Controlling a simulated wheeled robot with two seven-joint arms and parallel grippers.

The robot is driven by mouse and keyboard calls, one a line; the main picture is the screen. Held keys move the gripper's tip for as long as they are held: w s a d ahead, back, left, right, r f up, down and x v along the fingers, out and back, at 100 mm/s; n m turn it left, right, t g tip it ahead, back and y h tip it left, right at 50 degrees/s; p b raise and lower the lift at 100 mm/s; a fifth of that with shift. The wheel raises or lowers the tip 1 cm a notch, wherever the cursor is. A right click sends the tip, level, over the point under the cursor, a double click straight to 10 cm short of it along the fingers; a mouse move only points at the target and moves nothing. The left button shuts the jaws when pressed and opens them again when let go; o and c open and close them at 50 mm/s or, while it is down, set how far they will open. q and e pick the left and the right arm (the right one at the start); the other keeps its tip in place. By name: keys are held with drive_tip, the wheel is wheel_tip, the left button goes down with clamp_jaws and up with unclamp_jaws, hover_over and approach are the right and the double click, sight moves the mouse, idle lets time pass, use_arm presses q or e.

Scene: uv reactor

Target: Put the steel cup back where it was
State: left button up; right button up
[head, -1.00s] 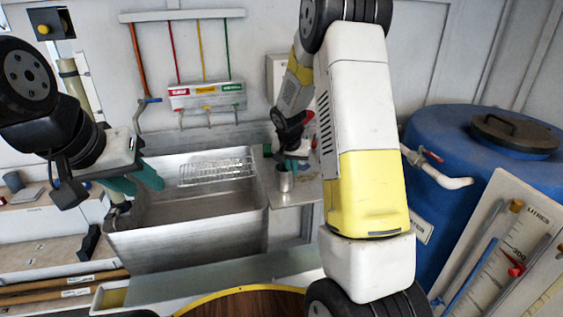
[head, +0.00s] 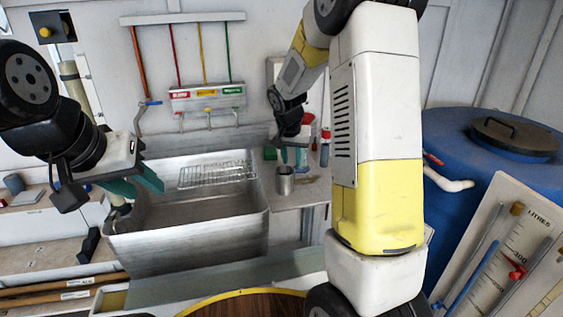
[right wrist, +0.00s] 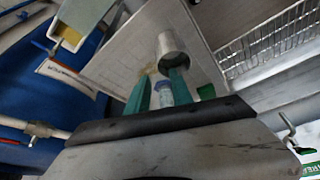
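The steel cup (head: 285,182) stands upright on the ledge (head: 310,195) to the right of the sink. It also shows in the right wrist view (right wrist: 172,52), just beyond the tip of one green finger. My right gripper (head: 293,157) is open, with its fingers apart and nothing between them. It is behind and slightly above the cup in the head view; whether a finger still touches the cup is unclear. My left gripper (head: 139,184) is open and empty over the left side of the sink.
The metal sink (head: 190,232) with a wire rack (head: 217,173) lies left of the cup. A green object (head: 270,153) and a bottle (head: 325,150) stand near my right gripper. A blue barrel (head: 460,215) and a gauge board (head: 505,260) stand at right.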

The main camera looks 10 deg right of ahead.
drive_tip(key=s+a+r+n+t+y, duration=0.1)
drive_tip(key=s+a+r+n+y, duration=0.1)
drive_tip(key=s+r, duration=1.25)
drive_tip(key=s+a+n+t+y, duration=0.1)
drive_tip(key=s+a+n+y, duration=0.1)
drive_tip(key=s, duration=1.2)
drive_tip(key=shift+s+a+r+n, duration=0.4)
drive_tip(key=shift+a+n, duration=0.3)
drive_tip(key=shift+a, duration=0.15)
drive_tip(key=shift+d, duration=0.1)
